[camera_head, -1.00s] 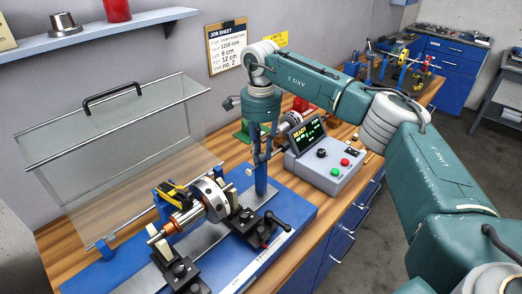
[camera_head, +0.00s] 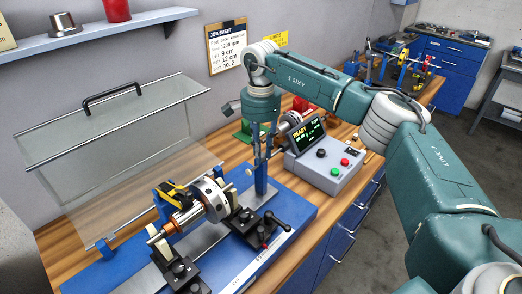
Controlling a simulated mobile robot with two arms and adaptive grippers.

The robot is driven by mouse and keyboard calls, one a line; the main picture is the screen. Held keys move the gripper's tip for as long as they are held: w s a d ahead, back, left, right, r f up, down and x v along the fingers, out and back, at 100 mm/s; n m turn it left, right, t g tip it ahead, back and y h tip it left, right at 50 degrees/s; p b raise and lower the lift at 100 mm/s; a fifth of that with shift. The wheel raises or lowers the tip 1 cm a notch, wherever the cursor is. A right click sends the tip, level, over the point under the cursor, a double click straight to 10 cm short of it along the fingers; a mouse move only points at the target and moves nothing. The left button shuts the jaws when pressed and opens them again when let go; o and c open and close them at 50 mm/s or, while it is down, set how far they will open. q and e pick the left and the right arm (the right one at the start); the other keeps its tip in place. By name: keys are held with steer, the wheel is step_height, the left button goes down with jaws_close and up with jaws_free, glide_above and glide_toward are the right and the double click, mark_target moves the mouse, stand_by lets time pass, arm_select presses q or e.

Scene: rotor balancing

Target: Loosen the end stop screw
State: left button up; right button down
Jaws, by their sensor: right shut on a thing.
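My right gripper (camera_head: 263,153) comes down from above onto the top of a blue upright post, the end stop (camera_head: 261,180), at the back end of the balancing machine. Its fingers are shut at the post's top, on the end stop screw, which they hide almost wholly. A small pale tip (camera_head: 249,172) sticks out from the post's left side. The rotor (camera_head: 207,200) lies across its supports to the left of the post. My left gripper is not in view.
A clear guard (camera_head: 120,130) with a black handle stands open at the left. A control box (camera_head: 325,168) with a lit screen and buttons is right of the post. Black clamps (camera_head: 246,228) sit on the blue base (camera_head: 285,205) in front. A shelf and job sheet are behind.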

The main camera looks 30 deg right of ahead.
steer(key=shift+w+r, duration=0.15)
steer(key=shift+r, duration=0.05)
steer(key=c, duration=1.5)
jaws_free()
steer(key=shift+c, duration=0.2)
steer(key=shift+f, duration=0.1)
step_height(320, 180, up, 12)
